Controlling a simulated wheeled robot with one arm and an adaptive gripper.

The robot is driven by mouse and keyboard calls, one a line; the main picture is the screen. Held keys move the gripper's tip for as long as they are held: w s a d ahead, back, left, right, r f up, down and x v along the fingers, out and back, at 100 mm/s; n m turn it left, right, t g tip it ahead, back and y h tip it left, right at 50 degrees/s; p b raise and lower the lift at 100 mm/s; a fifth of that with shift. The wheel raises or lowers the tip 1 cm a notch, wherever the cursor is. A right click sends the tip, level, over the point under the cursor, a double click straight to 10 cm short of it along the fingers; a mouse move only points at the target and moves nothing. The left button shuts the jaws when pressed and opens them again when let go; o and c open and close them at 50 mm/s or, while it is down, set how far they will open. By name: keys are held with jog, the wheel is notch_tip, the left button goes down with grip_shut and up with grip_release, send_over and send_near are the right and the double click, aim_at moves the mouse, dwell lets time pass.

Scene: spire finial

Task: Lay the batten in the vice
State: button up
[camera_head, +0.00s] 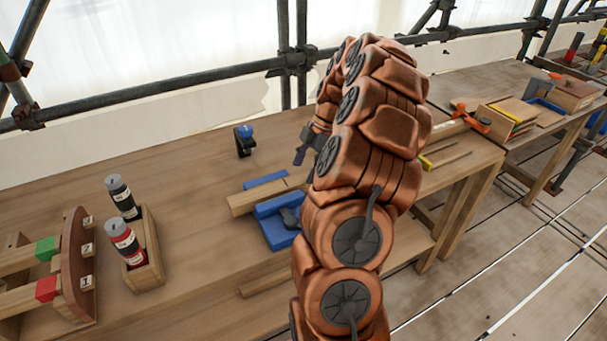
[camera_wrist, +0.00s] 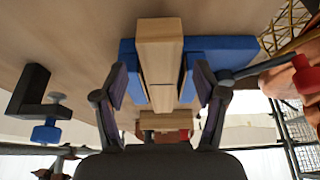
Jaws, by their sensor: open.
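The pale wooden batten (camera_head: 257,198) lies in the blue vice (camera_head: 279,232) on the workbench, between its two blue jaws. In the wrist view the batten (camera_wrist: 160,58) runs lengthwise up the picture, with a blue jaw of the vice (camera_wrist: 222,56) on each side. My gripper (camera_wrist: 160,84) is open, its two dark fingers apart on either side of the batten with visible gaps. In the head view only part of my gripper (camera_head: 303,152) shows beside my copper arm, which hides the batten's right end. Whether the batten rests fully on the vice's bottom cannot be told.
A black clamp with a blue knob (camera_head: 244,139) stands behind the vice. A wooden holder (camera_head: 144,262) with two bottles and a curved brown rack (camera_head: 77,262) stand at the left. A red-knobbed handle (camera_wrist: 307,76) is right of the gripper. Scaffold poles run behind the bench.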

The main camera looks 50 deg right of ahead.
jog(key=b+v, duration=0.2)
jog(key=v, duration=0.8)
jog(key=s+a+r+m+g+h, duration=0.1)
jog(key=a+r+m+g, duration=0.2)
jog(key=a, duration=2.2)
jog(key=s+a+f+m+h, duration=0.1)
jog(key=s+a+f+m, duration=0.3)
jog(key=s+a, duration=0.5)
jog(key=s+a+f+m+h, duration=0.1)
jog(key=s+f+m, duration=0.1)
jog(key=s, duration=0.4)
jog(key=s+a+f+m+h, duration=0.1)
jog(key=s+a+f+m, duration=0.1)
jog(key=s+m, duration=0.3)
jog(key=shift+s+f, duration=0.6)
jog(key=shift+s, duration=0.05)
